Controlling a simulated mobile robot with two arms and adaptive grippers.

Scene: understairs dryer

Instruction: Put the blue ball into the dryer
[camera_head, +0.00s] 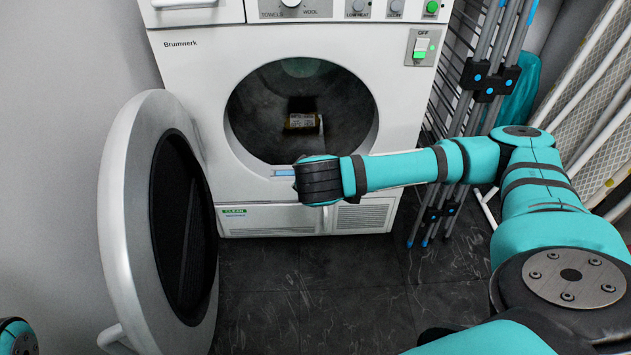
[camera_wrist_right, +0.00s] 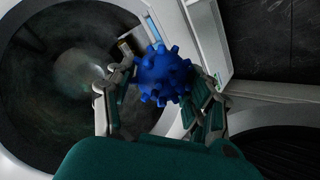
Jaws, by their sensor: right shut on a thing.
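The blue ball (camera_wrist_right: 163,75) is round and knobbly. In the right wrist view it sits between the pads of my right gripper (camera_wrist_right: 160,88), which is shut on it. The white dryer (camera_head: 190,75) stands ahead with its round opening (camera_head: 275,95) uncovered. Its door (camera_head: 120,215) is swung open to the left. In the head view my right wrist is in front of the opening's lower edge and hides the gripper and ball. In the wrist view the drum (camera_wrist_right: 60,80) lies to the left of the ball, with the rim close by. My left gripper is not in view.
A small yellowish label (camera_head: 302,121) shows inside the drum. A drying rack with grey poles (camera_head: 475,120) stands right of the dryer, beside an ironing board (camera_head: 600,110). A wall is at the left. The dark tiled floor (camera_head: 340,290) in front is clear.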

